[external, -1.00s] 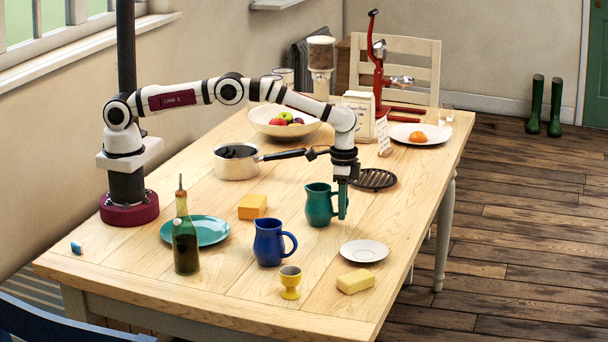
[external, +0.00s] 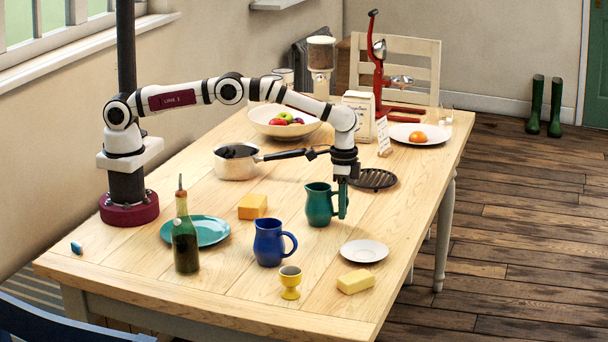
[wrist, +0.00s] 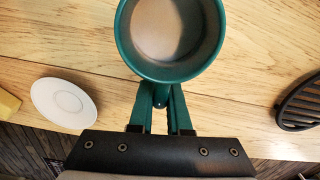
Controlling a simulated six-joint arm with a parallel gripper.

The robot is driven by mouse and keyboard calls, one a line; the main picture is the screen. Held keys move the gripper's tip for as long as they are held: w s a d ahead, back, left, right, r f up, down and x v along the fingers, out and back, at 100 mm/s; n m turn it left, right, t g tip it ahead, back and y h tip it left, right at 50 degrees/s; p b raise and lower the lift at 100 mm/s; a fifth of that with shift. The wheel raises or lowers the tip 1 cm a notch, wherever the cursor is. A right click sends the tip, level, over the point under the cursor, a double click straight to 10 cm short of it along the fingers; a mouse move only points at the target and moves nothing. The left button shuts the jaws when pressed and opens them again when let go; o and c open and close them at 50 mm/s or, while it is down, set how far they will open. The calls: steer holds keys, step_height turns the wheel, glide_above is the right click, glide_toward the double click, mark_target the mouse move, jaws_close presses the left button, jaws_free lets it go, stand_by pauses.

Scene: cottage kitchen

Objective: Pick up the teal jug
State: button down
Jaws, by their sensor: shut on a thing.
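The teal jug (external: 319,205) stands upright on the wooden table, right of the middle. In the wrist view its round open mouth (wrist: 172,72) faces the camera, and its inside looks empty. My gripper (external: 343,205) points down at the jug's right side, where the handle is. In the wrist view its teal fingers (wrist: 161,105) are closed on the handle, which is mostly hidden between them. The jug's base appears to rest on the table.
A blue jug (external: 269,243) stands in front of the teal jug, and a white saucer (external: 364,251) lies to its front right. A black trivet (external: 374,179) is behind it at right. A saucepan (external: 237,162) stands behind, its handle reaching toward my wrist.

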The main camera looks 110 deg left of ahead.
steer(key=shift+r, duration=0.45)
steer(key=r, duration=0.3)
steer(key=shift+d+r, duration=0.25)
steer(key=shift+d, duration=0.1)
steer(key=s+d+r, duration=0.3)
steer(key=d+r, duration=0.3)
steer(key=d, duration=0.4)
steer(key=shift+s+d+r, duration=0.2)
steer(key=shift+r, duration=0.05)
stand_by(1.1)
